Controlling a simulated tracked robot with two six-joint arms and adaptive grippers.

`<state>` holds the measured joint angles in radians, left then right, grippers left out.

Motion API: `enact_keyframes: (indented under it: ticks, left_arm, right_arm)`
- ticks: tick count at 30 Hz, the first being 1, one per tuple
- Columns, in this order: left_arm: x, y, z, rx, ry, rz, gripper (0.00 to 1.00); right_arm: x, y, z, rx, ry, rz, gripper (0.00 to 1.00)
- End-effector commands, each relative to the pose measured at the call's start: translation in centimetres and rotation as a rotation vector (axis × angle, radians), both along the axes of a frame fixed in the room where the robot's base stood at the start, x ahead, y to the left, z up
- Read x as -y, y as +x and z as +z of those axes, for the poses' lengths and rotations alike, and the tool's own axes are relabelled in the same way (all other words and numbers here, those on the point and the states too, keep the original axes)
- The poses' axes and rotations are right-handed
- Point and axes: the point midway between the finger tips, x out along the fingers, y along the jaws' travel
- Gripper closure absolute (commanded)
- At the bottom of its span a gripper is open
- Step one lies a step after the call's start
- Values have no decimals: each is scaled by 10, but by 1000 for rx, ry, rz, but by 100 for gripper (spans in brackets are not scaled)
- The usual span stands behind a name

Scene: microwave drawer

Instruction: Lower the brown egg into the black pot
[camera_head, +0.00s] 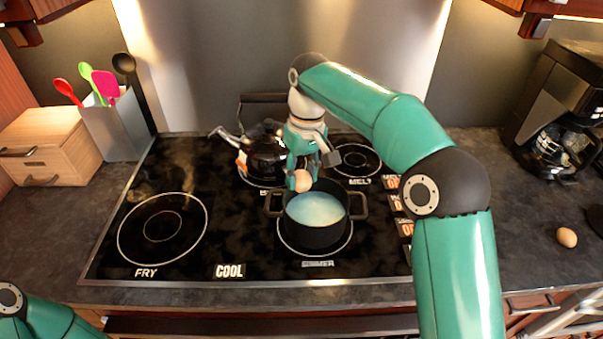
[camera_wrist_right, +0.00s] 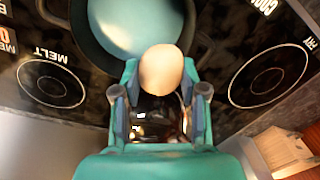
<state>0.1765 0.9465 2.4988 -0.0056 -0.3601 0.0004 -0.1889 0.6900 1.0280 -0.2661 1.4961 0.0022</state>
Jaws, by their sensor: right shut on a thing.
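My right gripper (camera_head: 303,181) is shut on a brown egg (camera_head: 302,180) at the far rim of the black pot (camera_head: 316,238). In the right wrist view the egg (camera_wrist_right: 161,70) sits between the two fingertips (camera_wrist_right: 160,85) and overlaps the near part of the pot's opening (camera_wrist_right: 82,30). The pot stands on the front right burner and holds pale bluish liquid. I cannot tell the egg's exact height above the rim. Only part of my left arm shows at the lower left of the head view; its gripper is out of the picture.
A black kettle (camera_head: 262,152) stands behind the pot. A second egg (camera_head: 567,237) lies on the right counter near a coffee maker (camera_head: 560,110). A utensil holder (camera_head: 113,125) and a wooden box (camera_head: 42,145) stand at the left. The front left burner (camera_head: 162,228) is bare.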

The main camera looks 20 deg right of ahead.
Motion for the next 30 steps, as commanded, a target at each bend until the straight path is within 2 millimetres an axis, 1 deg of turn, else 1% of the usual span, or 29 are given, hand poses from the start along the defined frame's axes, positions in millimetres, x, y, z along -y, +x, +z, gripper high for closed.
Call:
enact_keyframes:
  ticks: [30]
  left_arm:
    - [0, 0, -34, 0, 0, 0, 60]
  right_arm:
    - [-1, 0, -52, -1, 0, 1, 69]
